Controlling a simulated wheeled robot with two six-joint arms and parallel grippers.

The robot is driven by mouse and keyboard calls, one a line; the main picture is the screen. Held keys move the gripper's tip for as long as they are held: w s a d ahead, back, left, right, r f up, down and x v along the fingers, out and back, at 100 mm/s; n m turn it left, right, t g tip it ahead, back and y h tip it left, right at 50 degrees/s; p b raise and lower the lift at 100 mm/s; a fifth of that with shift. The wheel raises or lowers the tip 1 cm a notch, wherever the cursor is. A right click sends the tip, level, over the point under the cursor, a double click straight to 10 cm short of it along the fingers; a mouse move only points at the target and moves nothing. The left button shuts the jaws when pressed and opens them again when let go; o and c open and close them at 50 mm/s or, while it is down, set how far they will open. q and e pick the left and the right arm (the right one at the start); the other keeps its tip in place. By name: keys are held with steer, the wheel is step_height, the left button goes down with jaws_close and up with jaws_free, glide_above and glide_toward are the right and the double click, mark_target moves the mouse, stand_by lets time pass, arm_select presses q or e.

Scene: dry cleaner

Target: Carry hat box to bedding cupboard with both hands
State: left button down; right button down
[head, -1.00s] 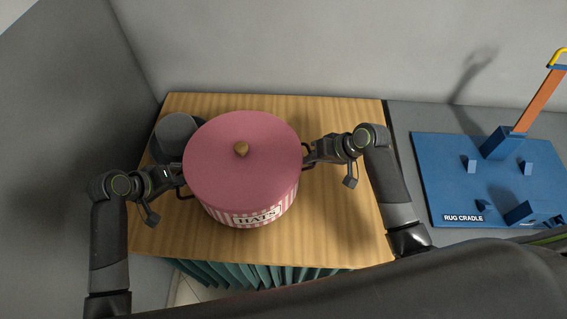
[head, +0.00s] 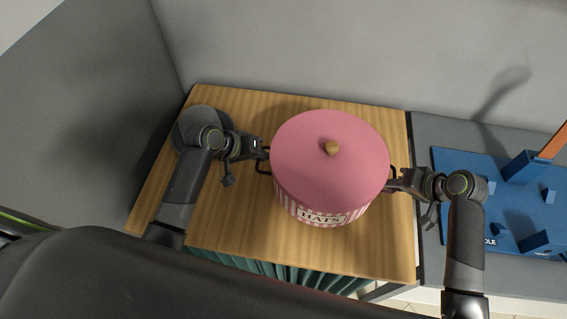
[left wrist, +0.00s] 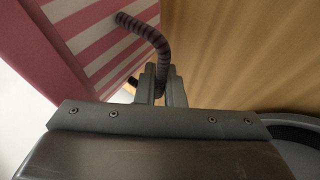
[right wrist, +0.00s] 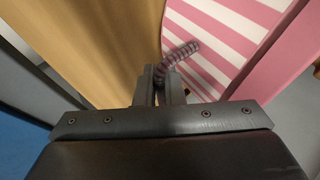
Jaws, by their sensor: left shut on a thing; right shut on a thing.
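The hat box (head: 325,175) is round, with a plain pink lid, a wooden knob, pink and white striped sides and a HATS label. In the head view it is level above the wooden top; I cannot tell how large any gap beneath it is. My left gripper (head: 262,155) is shut on the dark curved handle at its left side, which also shows in the left wrist view (left wrist: 148,35). My right gripper (head: 394,182) is shut on the matching handle at its right, also in the right wrist view (right wrist: 180,58). No bedding cupboard can be made out.
The wooden top (head: 230,215) has a green curtain (head: 270,272) below its front edge. A grey round object (head: 187,130) stands at its back left, behind my left arm. A blue rug cradle (head: 465,175) lies to the right. Grey walls close the back and left.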

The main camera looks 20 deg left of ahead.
arm_select(q)
steer(key=shift+a+f, duration=0.1)
steer(key=shift+f, duration=0.1)
arm_select(e)
steer(key=shift+f, duration=0.15)
